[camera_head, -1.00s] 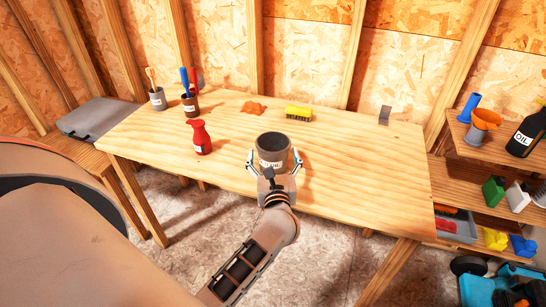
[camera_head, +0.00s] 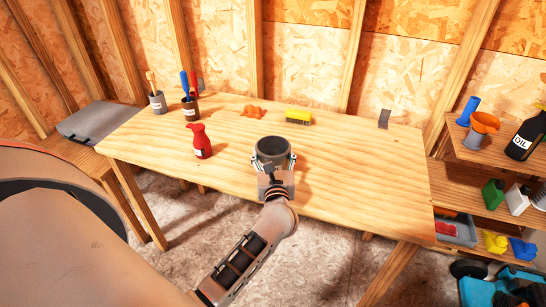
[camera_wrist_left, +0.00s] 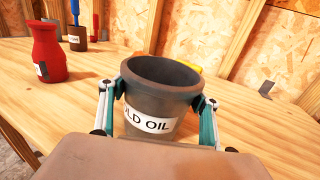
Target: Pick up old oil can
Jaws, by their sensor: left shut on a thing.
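The old oil can (camera_head: 272,146) is a dark grey open-topped can near the front edge of the wooden table. In the left wrist view the can (camera_wrist_left: 160,88) shows a white label reading "OLD OIL", its start partly covered. My left gripper (camera_head: 273,165) reaches it from the front. Its two fingers (camera_wrist_left: 158,108) lie on both sides of the can, and it is shut on it. The can is upright; I cannot tell whether its base touches the table. My right gripper is not in view.
On the table (camera_head: 350,170) stand a red bottle (camera_head: 201,141), a yellow brush (camera_head: 299,117), an orange rag (camera_head: 252,111) and two tool cups (camera_head: 158,102) at the left. A shelf at right holds an orange funnel (camera_head: 484,122) and a black oil bottle (camera_head: 525,135). The table's right side is mostly clear.

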